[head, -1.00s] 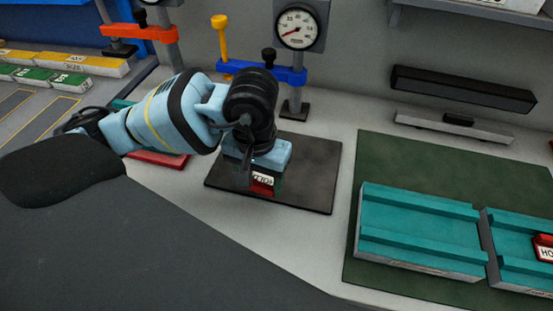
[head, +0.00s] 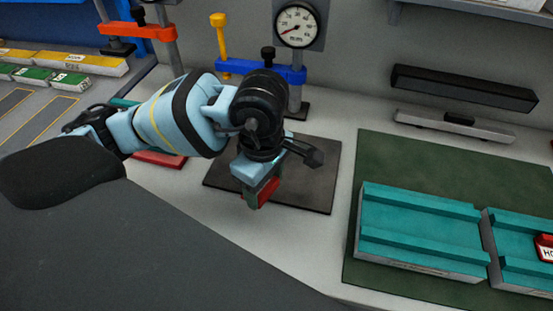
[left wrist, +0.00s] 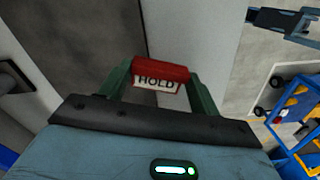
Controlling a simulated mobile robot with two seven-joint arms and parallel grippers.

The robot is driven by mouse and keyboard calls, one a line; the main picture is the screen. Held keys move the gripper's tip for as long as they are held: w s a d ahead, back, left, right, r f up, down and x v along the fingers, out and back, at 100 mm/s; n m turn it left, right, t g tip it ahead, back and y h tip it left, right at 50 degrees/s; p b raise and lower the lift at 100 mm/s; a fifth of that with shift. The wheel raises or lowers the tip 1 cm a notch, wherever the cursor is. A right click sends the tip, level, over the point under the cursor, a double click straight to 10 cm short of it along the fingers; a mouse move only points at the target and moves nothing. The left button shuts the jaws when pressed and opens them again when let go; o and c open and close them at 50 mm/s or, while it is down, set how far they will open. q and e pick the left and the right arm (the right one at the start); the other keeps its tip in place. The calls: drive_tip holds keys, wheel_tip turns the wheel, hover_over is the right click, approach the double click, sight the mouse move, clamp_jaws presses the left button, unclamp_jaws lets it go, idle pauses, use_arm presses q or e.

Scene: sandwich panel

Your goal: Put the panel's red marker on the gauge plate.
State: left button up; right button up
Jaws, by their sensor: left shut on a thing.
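My left gripper (head: 262,190) is shut on a red marker (head: 268,192) and holds it over the front part of a dark square plate (head: 312,180), which lies before the dial gauge (head: 298,25). In the left wrist view the red marker (left wrist: 160,71) sits between the two green fingers (left wrist: 160,88), its white label reading HOLD. In the head view the label is turned out of sight, and I cannot tell the gap between marker and plate. A second red marker (head: 545,246), cut off by the right edge, sits on a teal panel (head: 510,235). My right gripper is out of view.
Teal panels lie on a green mat (head: 400,160) at right. A black bar (head: 462,90) is at the back wall. Bare bench lies between plate and mat.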

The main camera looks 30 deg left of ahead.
use_arm(q)
drive_tip(key=n, duration=0.5)
drive_tip(key=shift+s+d, duration=0.1)
drive_tip(key=shift+d, duration=0.25)
drive_tip(key=n, duration=0.5)
drive_tip(key=d+n, duration=0.1)
drive_tip(key=n, duration=1.1)
drive_tip(key=shift+s+d+r+b, duration=0.1)
drive_tip(key=shift+s+d+b, duration=0.2)
drive_tip(key=shift+d, duration=0.1)
drive_tip(key=w+a, duration=0.2)
drive_tip(key=w, duration=0.2)
drive_tip(key=w+a+f, duration=0.1)
drive_tip(key=w+a, duration=0.1)
drive_tip(key=w, duration=0.3)
drive_tip(key=w+a, duration=0.3)
drive_tip(key=w, duration=0.1)
drive_tip(key=shift+w+a+f, duration=0.1)
drive_tip(key=shift+w+f, duration=0.15)
drive_tip(key=shift+w, duration=0.15)
drive_tip(key=shift+w+a+f, duration=0.1)
drive_tip(key=shift+w+f, duration=0.05)
drive_tip(key=shift+f, duration=1.6)
drive_tip(key=shift+f, duration=0.15)
